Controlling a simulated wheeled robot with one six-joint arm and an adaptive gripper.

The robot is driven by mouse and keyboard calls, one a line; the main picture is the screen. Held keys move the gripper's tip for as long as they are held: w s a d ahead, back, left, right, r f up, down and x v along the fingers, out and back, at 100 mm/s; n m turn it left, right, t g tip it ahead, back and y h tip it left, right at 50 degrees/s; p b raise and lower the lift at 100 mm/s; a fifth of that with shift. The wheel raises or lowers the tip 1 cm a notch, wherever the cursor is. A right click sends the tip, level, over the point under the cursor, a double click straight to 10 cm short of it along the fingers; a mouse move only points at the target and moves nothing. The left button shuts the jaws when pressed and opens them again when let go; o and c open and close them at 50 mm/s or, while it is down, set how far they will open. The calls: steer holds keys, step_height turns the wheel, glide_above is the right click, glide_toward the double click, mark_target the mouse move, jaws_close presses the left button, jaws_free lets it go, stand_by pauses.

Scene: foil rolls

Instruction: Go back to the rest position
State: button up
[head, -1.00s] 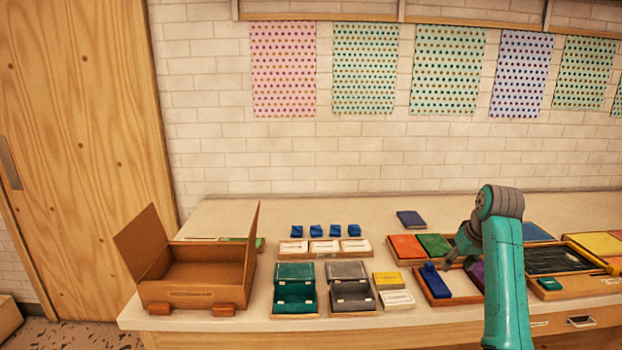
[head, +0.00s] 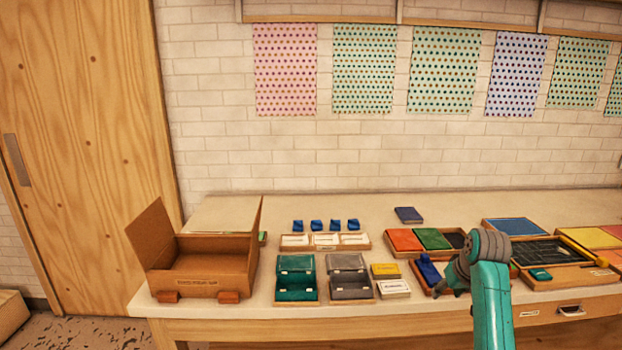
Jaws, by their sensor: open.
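My gripper (head: 455,283) shows at the right of the head view, low over the front part of the bench, beside a small tray with a blue block (head: 429,270). Its fingers are small and partly hidden by my arm's wrist. They look open, and I see nothing held in them. My teal arm stands upright in front of the bench edge and hides part of the trays behind it.
An open cardboard box (head: 205,270) stands at the left end of the bench (head: 375,210). Teal (head: 296,291) and grey (head: 349,289) open boxes sit mid-front. Colored pads (head: 433,239) and a black board (head: 552,253) lie right. The bench's back strip is mostly clear.

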steer(key=s+a+f+t, duration=0.1)
steer(key=s+a+f, duration=0.2)
steer(key=s+f, duration=0.35)
steer(key=s+a+f+t, duration=0.1)
steer(key=s+a+f, duration=0.25)
steer(key=f, duration=0.65)
steer(key=s+a+f+t, duration=0.1)
steer(key=s+a+f, duration=0.1)
steer(key=s+f, duration=0.5)
steer(key=s+a+f+t, duration=0.1)
steer(key=s+a+f, duration=0.3)
steer(key=s, duration=0.6)
steer(key=s+a+r+t, duration=0.2)
steer(key=s, duration=0.9)
steer(key=s+a+r+t, duration=0.1)
steer(key=s, duration=0.9)
steer(key=s+a+r+t, duration=0.1)
steer(key=s+r+t, duration=0.1)
steer(key=s+r, duration=1.2)
steer(key=shift+s+a+r+t, duration=0.3)
steer(key=shift+a+r, duration=0.1)
steer(key=shift+r, duration=0.45)
